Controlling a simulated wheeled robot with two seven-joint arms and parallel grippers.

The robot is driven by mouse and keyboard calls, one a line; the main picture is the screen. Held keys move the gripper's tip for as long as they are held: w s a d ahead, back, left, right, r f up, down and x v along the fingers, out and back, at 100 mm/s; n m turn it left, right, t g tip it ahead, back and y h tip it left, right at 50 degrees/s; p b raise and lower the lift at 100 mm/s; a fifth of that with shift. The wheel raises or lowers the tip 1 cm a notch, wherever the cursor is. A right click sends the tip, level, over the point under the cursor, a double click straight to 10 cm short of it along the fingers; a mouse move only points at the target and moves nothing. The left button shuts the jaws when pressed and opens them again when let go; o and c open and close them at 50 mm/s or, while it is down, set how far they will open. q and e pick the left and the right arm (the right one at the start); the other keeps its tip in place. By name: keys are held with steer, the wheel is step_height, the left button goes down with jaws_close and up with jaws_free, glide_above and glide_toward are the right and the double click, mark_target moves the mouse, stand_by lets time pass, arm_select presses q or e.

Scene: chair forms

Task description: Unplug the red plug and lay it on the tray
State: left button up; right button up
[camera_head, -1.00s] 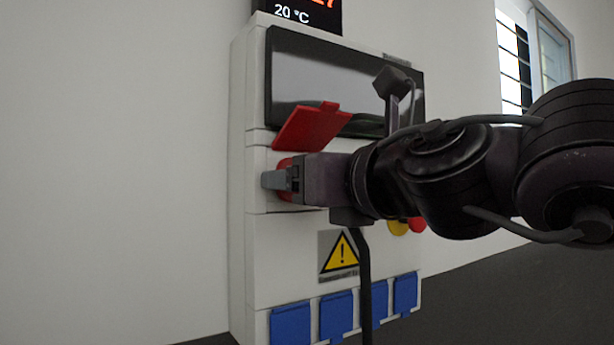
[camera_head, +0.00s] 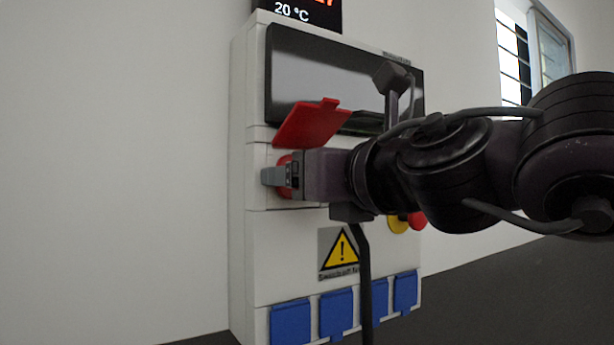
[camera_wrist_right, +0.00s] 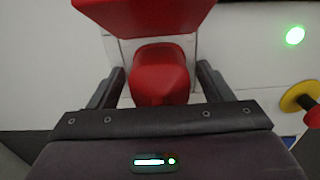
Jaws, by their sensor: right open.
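The red plug (camera_wrist_right: 160,75) sits at the socket on the front of the white panel box, below the raised red socket lid (camera_head: 311,124). In the head view only a sliver of red shows behind my right gripper (camera_head: 275,178). In the right wrist view the plug stands between the two dark fingers of my right gripper (camera_wrist_right: 160,85), with a gap on both sides. The right gripper is open around the plug. The back end of the plug is hidden by the gripper body. My left gripper and the tray are not in view.
The white panel box (camera_head: 290,236) has several blue socket covers (camera_head: 290,323) along its bottom and a yellow warning label (camera_head: 339,251). A yellow and red knob (camera_head: 398,224) sits right of my gripper. A display (camera_head: 300,14) is above. The wall at left is bare.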

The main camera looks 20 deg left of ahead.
stand_by(0.4)
steer(key=shift+c, duration=0.3)
steer(key=c, duration=1.2)
steer(key=shift+s+f+b, duration=0.1)
steer(key=shift+f+b, duration=0.1)
steer(key=shift+b, duration=0.35)
steer(key=shift+c, duration=0.2)
steer(key=shift+s+d+b, duration=0.3)
steer(key=shift+s+d, duration=0.05)
steer(key=shift+d, duration=0.15)
steer(key=b+v, duration=0.1)
steer(key=v, duration=0.3)
steer(key=shift+s+d+r+b, duration=0.2)
steer(key=shift+s+d+b, duration=0.05)
steer(key=shift+b, duration=0.15)
